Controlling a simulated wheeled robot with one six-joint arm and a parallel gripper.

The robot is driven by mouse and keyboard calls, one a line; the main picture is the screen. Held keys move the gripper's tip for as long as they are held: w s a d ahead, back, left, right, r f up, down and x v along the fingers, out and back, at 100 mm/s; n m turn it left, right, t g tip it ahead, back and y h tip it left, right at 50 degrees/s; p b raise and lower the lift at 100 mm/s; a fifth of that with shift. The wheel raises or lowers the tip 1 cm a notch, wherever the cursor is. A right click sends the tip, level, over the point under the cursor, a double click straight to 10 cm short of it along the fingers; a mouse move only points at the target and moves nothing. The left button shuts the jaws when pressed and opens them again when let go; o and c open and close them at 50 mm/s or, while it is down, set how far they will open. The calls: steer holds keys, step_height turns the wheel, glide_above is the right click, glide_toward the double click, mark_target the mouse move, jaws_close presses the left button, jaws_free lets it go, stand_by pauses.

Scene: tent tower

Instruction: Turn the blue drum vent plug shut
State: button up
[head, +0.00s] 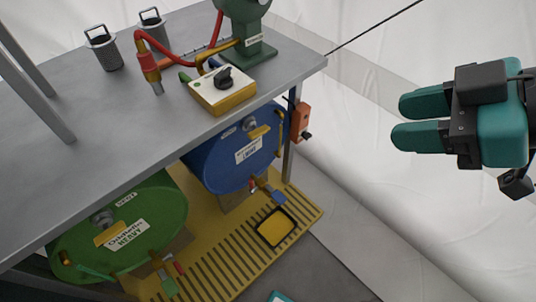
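The blue drum (215,165) lies on its side under the grey bench, its round end facing out, with a white label (249,151). A small grey round fitting (249,124) sits near the top of that end, with a yellow bar (260,132) just below it. I cannot tell for certain which of these is the vent plug, nor whether it is shut. My gripper (396,120) is at the right, well apart from the drum, its two teal fingers pointing left. The fingers have a narrow gap between them and hold nothing.
A green drum (150,205) lies at the lower left on a yellow slatted platform (215,262). A black-rimmed yellow tray (275,227) sits below the blue drum. An orange box (301,122) is on the bench leg beside it. The bench (130,115) overhangs both drums.

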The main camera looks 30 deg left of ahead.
steer(key=w+a+f+n+y+b, duration=0.2)
steer(key=a+f+n+b, duration=0.15)
steer(key=f+b, duration=0.4)
steer(key=w+a+f+n+y+b, duration=0.1)
steer(key=a+f+n+y+b, duration=0.15)
steer(key=a+f+b, duration=0.5)
steer(key=n+t+y+b, duration=0.3)
steer(key=n+t+b, duration=0.2)
steer(key=b, duration=0.6)
glide_toward(262, 134)
steer(key=shift+h, duration=0.25)
steer(key=x, duration=0.3)
steer(key=p+x, duration=0.1)
steer(key=x, duration=0.7)
steer(key=shift+s+r+p, duration=0.1)
steer(key=shift+r+p, duration=0.15)
steer(key=shift+p, duration=0.15)
jaws_close()
